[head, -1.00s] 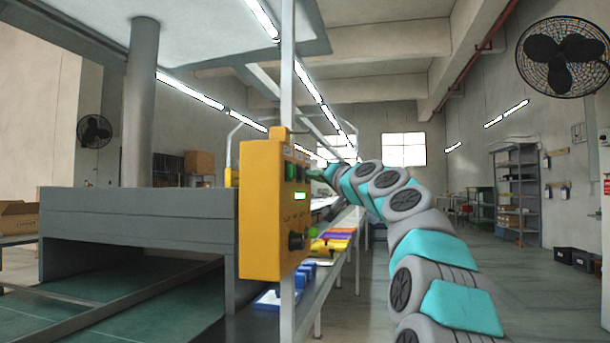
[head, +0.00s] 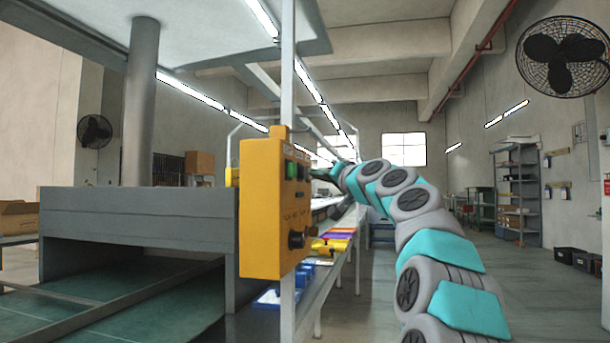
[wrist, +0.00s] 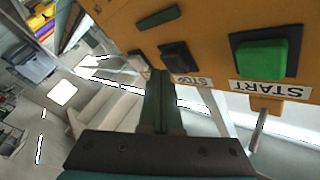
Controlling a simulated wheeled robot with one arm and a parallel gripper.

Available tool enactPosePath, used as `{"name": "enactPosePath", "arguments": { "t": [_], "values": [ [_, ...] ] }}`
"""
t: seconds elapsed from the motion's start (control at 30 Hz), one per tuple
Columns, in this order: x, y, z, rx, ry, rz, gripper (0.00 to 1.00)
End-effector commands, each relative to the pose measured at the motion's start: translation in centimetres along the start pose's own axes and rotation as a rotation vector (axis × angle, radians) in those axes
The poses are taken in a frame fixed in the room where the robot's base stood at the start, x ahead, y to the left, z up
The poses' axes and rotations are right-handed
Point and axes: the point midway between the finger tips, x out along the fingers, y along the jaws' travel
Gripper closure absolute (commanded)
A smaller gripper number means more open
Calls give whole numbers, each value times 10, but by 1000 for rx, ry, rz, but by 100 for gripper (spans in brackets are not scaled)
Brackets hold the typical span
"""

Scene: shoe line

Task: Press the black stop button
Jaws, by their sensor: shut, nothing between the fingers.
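The yellow control box (head: 262,210) stands on a pale post left of my arm in the head view. In the wrist view its face (wrist: 225,20) appears upside down. The black stop button (wrist: 178,57) sits above its STOP label, beside the green start button (wrist: 262,57). My gripper (wrist: 159,74) is shut and empty, its fingertips just left of and below the stop button there. I cannot tell whether they touch the panel. In the head view my gripper (head: 322,174) is small and close to the box's right face. The small display strip (wrist: 158,17) is dark green, unlit.
A black knob (head: 296,240) protrudes low on the box. A grey machine housing (head: 135,215) stands to the left. Open floor (head: 540,290) lies to the right.

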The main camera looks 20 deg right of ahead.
Motion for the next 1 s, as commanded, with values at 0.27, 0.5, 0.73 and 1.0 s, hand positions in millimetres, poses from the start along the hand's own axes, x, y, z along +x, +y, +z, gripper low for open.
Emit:
{"name": "enactPosePath", "arguments": {
  "t": [0.27,0.5,0.73,1.0],
  "values": [
    [-2,1,-2,0,2,0,100],
    [-6,5,-5,1,4,0,100],
    [-20,15,-16,1,8,0,100],
    [-36,26,-27,1,6,0,100]
  ]
}}
